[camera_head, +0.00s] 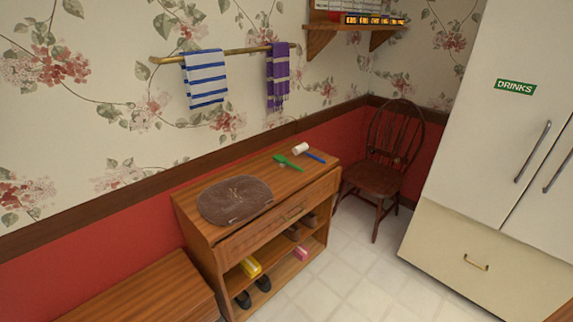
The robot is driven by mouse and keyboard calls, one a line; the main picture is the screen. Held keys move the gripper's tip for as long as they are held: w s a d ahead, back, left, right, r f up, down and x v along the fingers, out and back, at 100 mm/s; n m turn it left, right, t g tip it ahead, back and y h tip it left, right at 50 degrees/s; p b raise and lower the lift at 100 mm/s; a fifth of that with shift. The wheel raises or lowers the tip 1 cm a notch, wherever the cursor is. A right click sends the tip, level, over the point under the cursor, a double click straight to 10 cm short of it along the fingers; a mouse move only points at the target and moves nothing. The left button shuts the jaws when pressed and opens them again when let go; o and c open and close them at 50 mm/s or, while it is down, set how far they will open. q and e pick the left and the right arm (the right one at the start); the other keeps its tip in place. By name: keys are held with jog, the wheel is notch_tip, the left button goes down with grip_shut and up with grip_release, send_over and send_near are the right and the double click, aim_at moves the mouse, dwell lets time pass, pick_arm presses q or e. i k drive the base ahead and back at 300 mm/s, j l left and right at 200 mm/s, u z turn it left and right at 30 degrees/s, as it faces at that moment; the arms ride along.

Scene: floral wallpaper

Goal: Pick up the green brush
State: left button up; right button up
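The green brush (288,162) lies on top of a wooden cabinet (205,228), toward its back right. It is small in the view. A white-headed tool with a blue handle (314,156) lies just to the right of it; its white head (300,149) is close behind the brush. Neither of my grippers shows in the head view.
A brown mat or cushion (234,200) covers the left of the cabinet top. Shoes and small boxes fill the open shelves below. A wooden chair (385,160) and a fridge (480,160) stand to the right. Tiled floor (345,270) in front is clear.

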aim_at(281, 160)
jog(key=i+l+u, duration=0.35)
jog(key=i+l, duration=1.25)
jog(key=l, duration=0.15)
